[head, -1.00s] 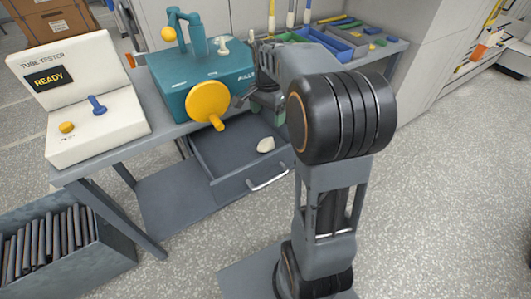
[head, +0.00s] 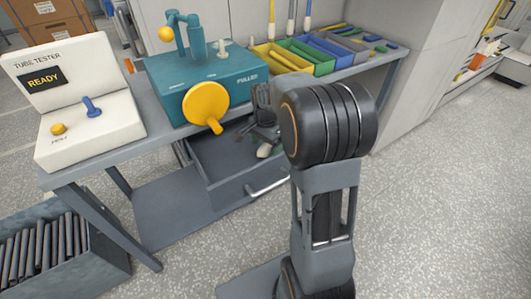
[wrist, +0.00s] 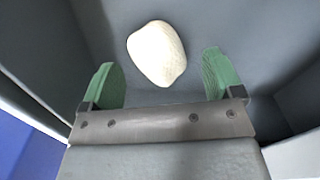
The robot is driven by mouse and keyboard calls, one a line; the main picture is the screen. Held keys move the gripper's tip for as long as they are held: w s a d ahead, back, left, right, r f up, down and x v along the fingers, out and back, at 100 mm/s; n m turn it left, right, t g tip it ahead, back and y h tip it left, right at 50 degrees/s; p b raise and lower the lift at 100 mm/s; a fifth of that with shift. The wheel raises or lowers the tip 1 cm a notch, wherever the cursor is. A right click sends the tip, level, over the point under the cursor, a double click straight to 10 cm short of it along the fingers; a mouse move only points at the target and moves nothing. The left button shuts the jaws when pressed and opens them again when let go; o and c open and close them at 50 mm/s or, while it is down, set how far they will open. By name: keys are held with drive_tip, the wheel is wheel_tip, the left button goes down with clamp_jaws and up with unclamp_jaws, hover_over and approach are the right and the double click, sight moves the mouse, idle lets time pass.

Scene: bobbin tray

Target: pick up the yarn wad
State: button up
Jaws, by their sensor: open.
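The yarn wad (wrist: 157,53) is a small cream lump on the grey floor of the open drawer (head: 225,191). In the wrist view it lies ahead of my gripper (wrist: 163,84), between the lines of the two green fingers and a little beyond their tips. In the head view my gripper (head: 262,141) reaches down into the drawer, and only part of the wad (head: 264,150) shows beside it. My gripper is open and empty. I cannot tell how far above the drawer floor the fingertips are.
The drawer walls stand close around my gripper. Colored trays (head: 310,60) sit at right. A bin of dark tubes (head: 60,245) stands at lower left.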

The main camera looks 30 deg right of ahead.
wheel_tip(320, 180, down, 2)
drive_tip(key=shift+f, duration=0.1)
drive_tip(key=shift+c, duration=0.4)
drive_tip(key=c, duration=0.9)
